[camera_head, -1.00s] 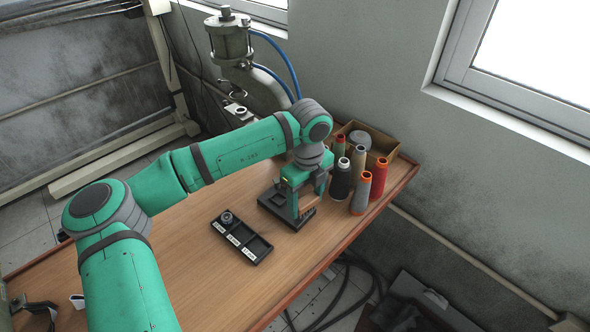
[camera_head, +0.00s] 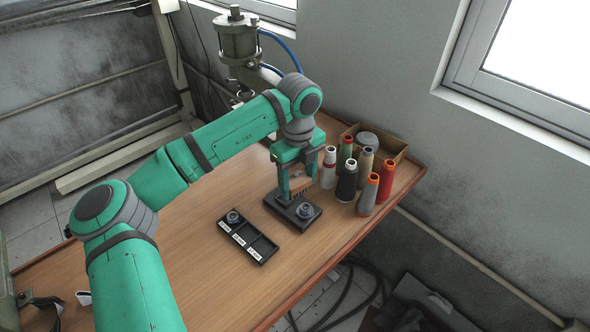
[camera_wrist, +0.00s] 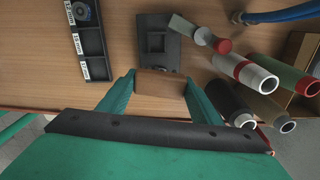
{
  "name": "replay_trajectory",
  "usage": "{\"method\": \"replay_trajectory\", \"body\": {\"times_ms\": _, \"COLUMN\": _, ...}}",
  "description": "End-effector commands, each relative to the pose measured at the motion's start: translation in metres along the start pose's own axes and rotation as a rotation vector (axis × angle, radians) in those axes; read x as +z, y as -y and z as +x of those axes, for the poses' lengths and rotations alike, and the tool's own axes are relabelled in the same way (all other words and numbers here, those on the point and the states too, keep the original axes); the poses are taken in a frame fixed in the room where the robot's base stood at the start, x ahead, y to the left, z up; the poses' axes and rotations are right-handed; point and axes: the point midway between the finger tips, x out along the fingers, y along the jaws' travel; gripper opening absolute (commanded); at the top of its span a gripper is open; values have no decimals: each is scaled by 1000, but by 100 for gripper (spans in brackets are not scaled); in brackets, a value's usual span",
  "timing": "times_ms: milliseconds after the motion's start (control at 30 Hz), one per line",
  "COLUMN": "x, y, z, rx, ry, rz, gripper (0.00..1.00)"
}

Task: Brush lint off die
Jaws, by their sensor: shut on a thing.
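My gripper (camera_head: 294,181) is shut on a brush with a brown wooden block and bristles (camera_head: 301,188). The block (camera_wrist: 160,83) shows between both fingers in the wrist view. The brush is held above a black base (camera_head: 275,204), bristles downward. A dark round die (camera_head: 305,210) sits on the right part of that base, just below and right of the brush. Any lint is too small to tell.
A black labelled three-compartment tray (camera_head: 261,250) holds a round part (camera_head: 233,217) in its far-left compartment. Several thread cones (camera_head: 346,183) and a cardboard box (camera_head: 392,145) stand to the right. A pneumatic press (camera_head: 238,40) is behind. The wooden table (camera_head: 200,270) is clear in front.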

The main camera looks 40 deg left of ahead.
Motion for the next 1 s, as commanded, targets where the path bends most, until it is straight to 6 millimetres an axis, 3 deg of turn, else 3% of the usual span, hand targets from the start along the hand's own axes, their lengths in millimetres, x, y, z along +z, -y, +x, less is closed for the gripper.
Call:
{"method": "replay_trajectory", "body": {"times_ms": 433, "x": -8, "y": 7, "z": -39, "rx": 0, "ry": 0, "rz": 16, "gripper": 37}}
{"method": "replay_trajectory", "body": {"times_ms": 1000, "x": -8, "y": 8, "z": -42, "rx": 0, "ry": 0, "rz": 17, "gripper": 37}}
